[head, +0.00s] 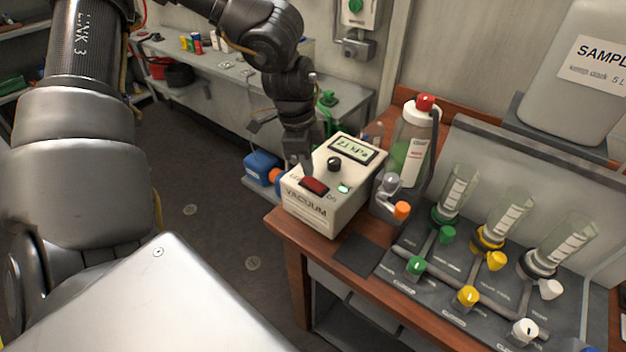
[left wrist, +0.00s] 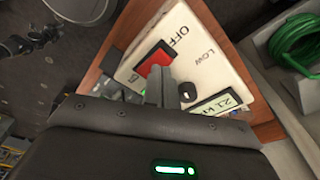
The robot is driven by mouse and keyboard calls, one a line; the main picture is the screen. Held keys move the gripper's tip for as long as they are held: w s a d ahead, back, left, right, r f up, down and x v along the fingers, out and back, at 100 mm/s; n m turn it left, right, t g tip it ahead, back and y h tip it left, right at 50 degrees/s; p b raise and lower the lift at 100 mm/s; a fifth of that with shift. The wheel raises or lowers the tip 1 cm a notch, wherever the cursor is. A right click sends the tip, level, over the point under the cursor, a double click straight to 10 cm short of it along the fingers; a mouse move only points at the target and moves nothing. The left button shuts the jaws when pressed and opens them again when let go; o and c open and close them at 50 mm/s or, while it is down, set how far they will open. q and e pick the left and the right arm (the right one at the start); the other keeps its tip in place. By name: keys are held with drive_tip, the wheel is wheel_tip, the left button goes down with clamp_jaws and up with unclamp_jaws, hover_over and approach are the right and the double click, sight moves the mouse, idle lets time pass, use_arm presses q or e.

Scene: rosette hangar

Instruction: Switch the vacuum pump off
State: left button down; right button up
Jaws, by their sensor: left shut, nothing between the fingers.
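The vacuum pump (head: 328,201) is a cream box on the left end of the wooden bench. Its top has a red rocker switch (head: 314,187), a black knob (head: 334,164), a lit green lamp (head: 344,189) and a display (head: 353,150). My left gripper (head: 308,170) is shut and empty, pointing down just above the pump's top beside the red switch. In the left wrist view its closed fingers (left wrist: 161,88) reach to the edge of the red switch (left wrist: 154,58), near the printed OFF. Whether they touch it I cannot tell. My right gripper is not in view.
A bottle with a red cap (head: 413,140) stands just right of the pump. A rack with green, yellow and white valves (head: 467,297) fills the bench further right. A blue container (head: 262,168) is left of the pump. The floor (head: 215,250) in front is clear.

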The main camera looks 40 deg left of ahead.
sight(308, 178)
use_arm(q)
drive_tip(key=shift+f+b, duration=0.95)
drive_tip(key=shift+b, duration=0.1)
idle(0.8)
drive_tip(key=shift+r+p, duration=1.65)
drive_tip(key=shift+r, duration=1.9)
